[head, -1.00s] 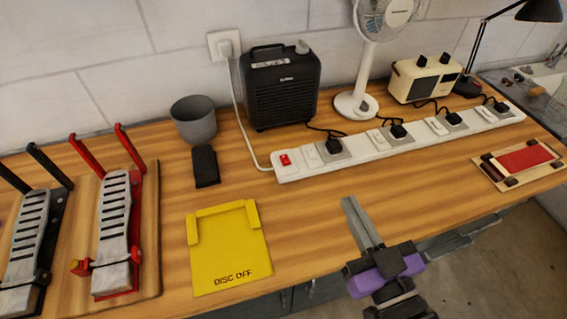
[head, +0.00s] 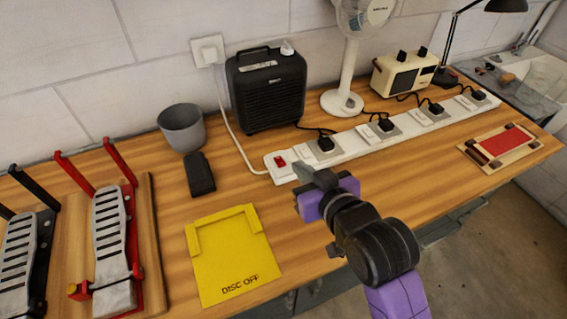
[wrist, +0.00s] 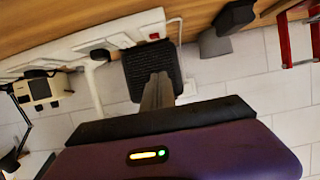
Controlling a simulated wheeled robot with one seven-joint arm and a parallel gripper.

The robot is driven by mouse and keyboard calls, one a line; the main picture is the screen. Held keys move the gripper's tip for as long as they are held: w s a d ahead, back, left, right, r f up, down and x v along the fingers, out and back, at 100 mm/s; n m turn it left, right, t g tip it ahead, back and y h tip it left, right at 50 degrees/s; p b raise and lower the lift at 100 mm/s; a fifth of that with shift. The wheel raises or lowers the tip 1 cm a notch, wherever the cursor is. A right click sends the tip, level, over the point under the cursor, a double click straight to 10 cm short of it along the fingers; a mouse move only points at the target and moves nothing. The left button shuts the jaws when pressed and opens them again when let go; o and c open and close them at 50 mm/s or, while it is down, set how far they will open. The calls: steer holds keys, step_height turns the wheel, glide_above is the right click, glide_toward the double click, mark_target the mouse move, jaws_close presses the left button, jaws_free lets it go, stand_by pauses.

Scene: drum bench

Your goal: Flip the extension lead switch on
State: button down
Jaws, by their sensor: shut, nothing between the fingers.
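The white extension lead (head: 365,143) lies along the back of the wooden bench, with several black plugs in it. Its red switch (head: 281,162) is at the left end; it also shows in the wrist view (wrist: 154,36). Whether the switch is on or off is too small to tell. My gripper (head: 306,170) is shut and empty, just in front and to the right of the red switch, near the lead's front edge. I cannot tell whether it touches the lead.
A black amplifier (head: 266,92), a white fan (head: 342,100) and a cream radio (head: 404,72) stand behind the lead. Drum pedals (head: 112,235) stand farther left.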

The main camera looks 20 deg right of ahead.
steer(key=p, duration=0.2)
glide_above(282, 164)
steer(key=s, duration=0.2)
steer(key=f, duration=0.3)
steer(key=shift+w+f, duration=0.25)
steer(key=f, duration=0.2)
steer(key=shift+s+f, duration=0.25)
steer(key=shift+f, duration=0.05)
steer(key=shift+s+f, duration=0.1)
steer(key=shift+f, duration=0.6)
steer(key=shift+f, duration=0.1)
steer(key=shift+s+f+b, duration=0.15)
steer(key=shift+f+b, duration=0.2)
steer(key=shift+f, duration=0.25)
steer(key=shift+r, duration=0.3)
steer(key=shift+p, duration=0.3)
steer(key=shift+r+p, duration=0.65)
steer(key=shift+r, duration=0.15)
